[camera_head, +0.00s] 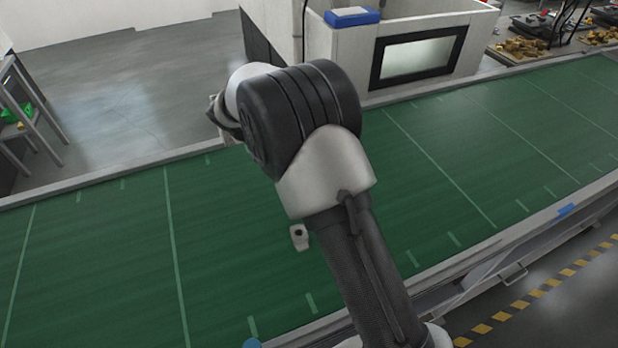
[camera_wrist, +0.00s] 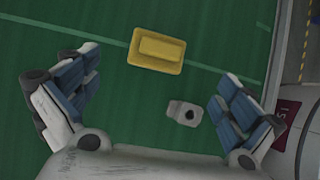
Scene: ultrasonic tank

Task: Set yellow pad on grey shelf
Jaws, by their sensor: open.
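A yellow pad (camera_wrist: 158,48), a raised block within a wider yellow rim, lies on the green conveyor belt in the wrist view. It does not show in the head view, where my arm covers part of the belt. My gripper (camera_wrist: 160,72) is open and empty, its blue-padded fingers wide apart, with the pad ahead of and between them in the picture. I cannot tell the height gap. A grey metal shelf rack (camera_head: 22,125) stands at the left edge of the head view, only partly in frame.
A small pale piece with a dark hole (camera_wrist: 185,113) lies on the belt, also in the head view (camera_head: 299,237). A white tank (camera_head: 345,50) bearing a blue-and-white block (camera_head: 352,16) stands behind the belt. A green item (camera_head: 16,112) sits on the rack.

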